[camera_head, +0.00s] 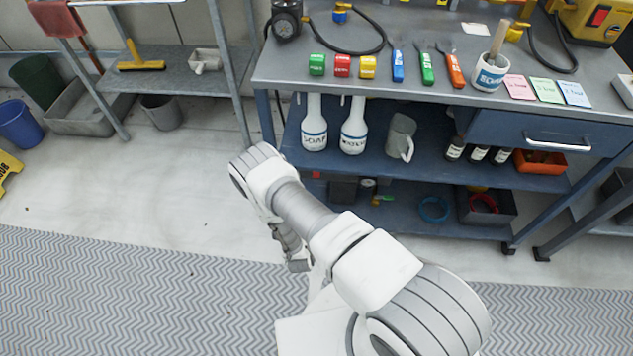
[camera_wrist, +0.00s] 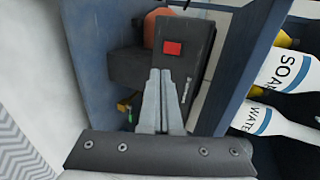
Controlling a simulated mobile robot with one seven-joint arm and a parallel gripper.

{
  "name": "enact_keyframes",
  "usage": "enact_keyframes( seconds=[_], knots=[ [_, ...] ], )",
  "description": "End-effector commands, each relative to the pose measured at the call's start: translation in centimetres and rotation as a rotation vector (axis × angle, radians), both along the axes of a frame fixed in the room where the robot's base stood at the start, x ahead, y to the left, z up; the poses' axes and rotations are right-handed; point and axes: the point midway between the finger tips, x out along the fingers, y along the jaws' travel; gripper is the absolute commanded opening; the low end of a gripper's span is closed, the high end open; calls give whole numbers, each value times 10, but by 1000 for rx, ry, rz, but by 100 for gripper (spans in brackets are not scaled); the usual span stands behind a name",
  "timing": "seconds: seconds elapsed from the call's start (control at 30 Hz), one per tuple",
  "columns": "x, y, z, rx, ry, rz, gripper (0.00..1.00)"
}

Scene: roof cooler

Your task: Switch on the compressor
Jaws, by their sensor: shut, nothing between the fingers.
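My gripper (camera_wrist: 160,76) is shut and empty in the wrist view, its two grey fingers together. Its tips are in front of a dark grey box (camera_wrist: 198,75) with a red square switch (camera_wrist: 172,48) on its face. The tips appear just below the switch; I cannot tell whether they touch the box. Small pale lettering on the box is unreadable. It seems to be the compressor, on the bench's lower shelf. In the head view a dark box (camera_head: 343,190) shows on that shelf, partly behind my arm. My fingers are hidden there.
Soap and water bottles (camera_head: 314,128) (camera_head: 353,130) stand on the middle shelf, close beside the gripper in the wrist view. A yellow device (camera_head: 597,18) with a red part sits top right.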

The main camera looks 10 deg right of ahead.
Motion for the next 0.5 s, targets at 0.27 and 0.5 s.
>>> enact_keyframes(
  seconds=[0.27, 0.5],
  knots=[
    [11, -4, -7, 1, -1, 0, 0],
    [51, -17, -28, -1, -3, 1, 0]
  ],
)
